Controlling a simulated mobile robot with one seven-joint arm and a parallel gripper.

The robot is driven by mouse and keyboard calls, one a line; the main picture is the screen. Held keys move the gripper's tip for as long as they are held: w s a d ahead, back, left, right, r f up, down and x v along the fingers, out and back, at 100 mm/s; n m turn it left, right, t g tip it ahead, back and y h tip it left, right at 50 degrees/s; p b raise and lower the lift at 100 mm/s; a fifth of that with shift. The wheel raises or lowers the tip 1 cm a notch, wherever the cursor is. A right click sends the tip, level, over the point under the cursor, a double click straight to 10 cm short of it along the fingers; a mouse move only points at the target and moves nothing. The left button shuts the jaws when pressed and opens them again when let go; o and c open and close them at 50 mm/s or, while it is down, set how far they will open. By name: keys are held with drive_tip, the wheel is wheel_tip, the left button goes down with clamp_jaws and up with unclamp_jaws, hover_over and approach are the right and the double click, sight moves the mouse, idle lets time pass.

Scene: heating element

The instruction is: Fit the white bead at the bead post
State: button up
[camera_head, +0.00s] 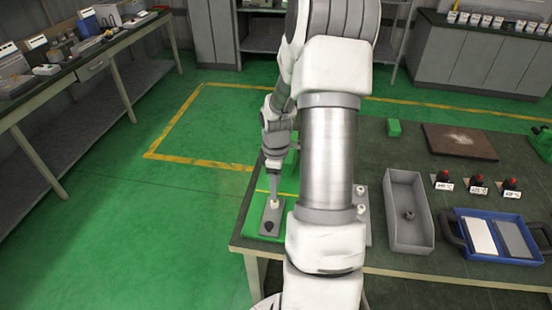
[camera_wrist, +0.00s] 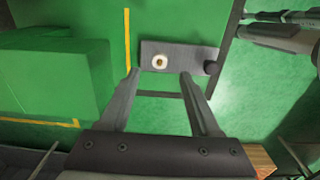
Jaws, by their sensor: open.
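A small white bead (camera_wrist: 160,62), ring-like with a darker centre, shows on a narrow grey plate (camera_wrist: 180,52) in the wrist view. It appears to sit around a post there, though the post itself cannot be made out. A dark round knob (camera_wrist: 210,68) is at the plate's right end. My gripper (camera_wrist: 158,76) is open and empty, its fingers apart and the bead showing just beyond the gap between their tips. In the head view my gripper (camera_head: 273,200) points down over the grey plate (camera_head: 275,217) at the table's left edge, hiding most of the bead.
White pieces (camera_head: 361,208) stand on another grey plate right of my arm, partly hidden. A grey open bin (camera_head: 392,185) holds a dark part. A blue tray (camera_head: 505,215) and red-topped knobs (camera_head: 477,181) are farther right. A green block (camera_wrist: 65,80) stands left of the plate.

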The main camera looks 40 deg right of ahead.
wheel_tip(320, 180, up, 11)
idle(0.8)
